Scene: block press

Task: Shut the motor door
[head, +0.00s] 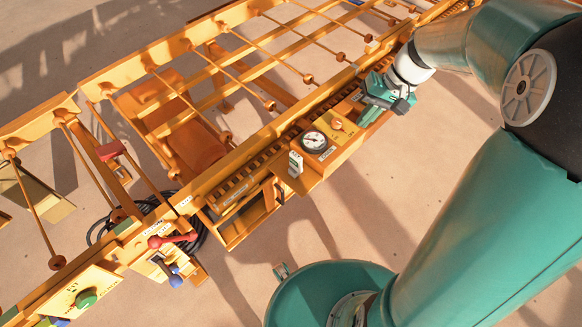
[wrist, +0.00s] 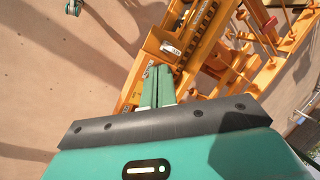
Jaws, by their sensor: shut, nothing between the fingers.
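The orange block press runs diagonally across the head view. On its near side is an open orange compartment (head: 247,217) with a dark inside, below a small label that I cannot read. It looks like the motor compartment, but I cannot tell for sure which panel is its door. My gripper (head: 378,97) is at the upper right, by the far end of the gauge box and apart from the compartment. In the wrist view my gripper (wrist: 157,88) has its green fingers together, with nothing between them, over the orange frame.
A gauge box with a round dial (head: 314,141) and a grey-white switch (head: 295,164) juts out between my gripper and the compartment. Red and blue levers (head: 172,240) and a black cable (head: 100,230) lie to the left. Bare floor (head: 390,190) is free in front.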

